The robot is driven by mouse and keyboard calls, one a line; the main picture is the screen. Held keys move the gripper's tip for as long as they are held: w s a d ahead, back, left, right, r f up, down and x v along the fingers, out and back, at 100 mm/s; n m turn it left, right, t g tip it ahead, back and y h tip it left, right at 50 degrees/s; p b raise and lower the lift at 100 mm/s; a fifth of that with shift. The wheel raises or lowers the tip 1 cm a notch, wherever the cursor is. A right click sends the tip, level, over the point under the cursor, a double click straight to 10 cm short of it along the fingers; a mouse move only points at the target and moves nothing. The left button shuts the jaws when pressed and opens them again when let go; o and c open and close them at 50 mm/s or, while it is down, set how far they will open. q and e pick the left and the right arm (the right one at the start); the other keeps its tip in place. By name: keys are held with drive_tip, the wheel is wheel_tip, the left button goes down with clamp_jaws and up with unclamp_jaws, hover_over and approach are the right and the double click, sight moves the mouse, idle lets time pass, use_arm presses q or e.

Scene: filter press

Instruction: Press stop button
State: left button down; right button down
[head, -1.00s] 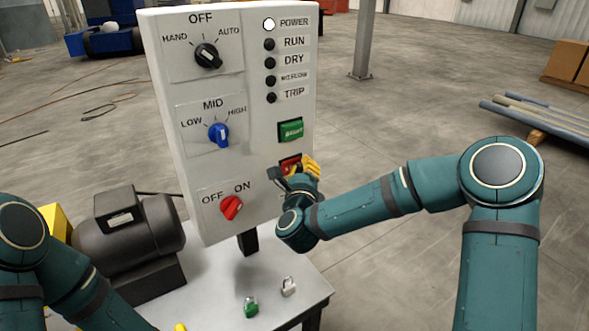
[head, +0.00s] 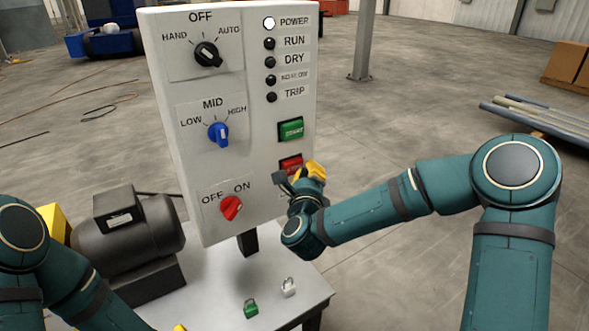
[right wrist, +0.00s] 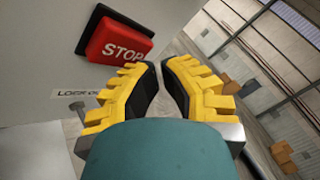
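The red stop button (head: 291,163) sits on the white control panel (head: 185,177), below the green start button (head: 291,129). In the right wrist view the stop button (right wrist: 122,42) shows its STOP label and stands out from its black surround. My right gripper (head: 314,170) is just below and right of the button in the head view, over its lower right part. In the right wrist view my right gripper (right wrist: 160,66) has its fingertips nearly together with nothing between them; the button is up and left, apart from the tips. Only a yellow bit of my left gripper (head: 180,327) shows.
A red OFF/ON knob (head: 231,207) and a blue knob (head: 218,133) are on the panel. The white POWER lamp (head: 269,22) looks lit. A green padlock (head: 251,308) and a silver padlock (head: 289,287) lie on the table beside a dark motor (head: 130,230).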

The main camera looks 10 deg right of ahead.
drive_tip(key=shift+s, duration=0.1)
drive_tip(key=s, duration=0.1)
drive_tip(key=s+d, duration=0.1)
drive_tip(key=s, duration=0.2)
drive_tip(key=shift+s+d, duration=0.3)
drive_tip(key=shift+d, duration=0.05)
idle(0.6)
drive_tip(key=s+a+f+n+g+y, duration=0.25)
drive_tip(key=f+n, duration=0.25)
drive_tip(key=f, duration=0.3)
drive_tip(key=s+a+f+n+g+y, duration=0.2)
drive_tip(key=a+f+n+g+y, duration=0.1)
drive_tip(key=f+n, duration=0.35)
drive_tip(key=s+a+f+n+g+y, duration=0.25)
drive_tip(key=f+n, duration=0.25)
drive_tip(key=f, duration=0.3)
drive_tip(key=s+f+n+g+y, duration=0.1)
drive_tip(key=s+f+n+g, duration=0.7)
drive_tip(key=s+f+n, duration=0.3)
drive_tip(key=s+f, duration=0.1)
drive_tip(key=s, duration=0.3)
drive_tip(key=shift+a+f, duration=0.25)
drive_tip(key=shift+a, duration=0.15)
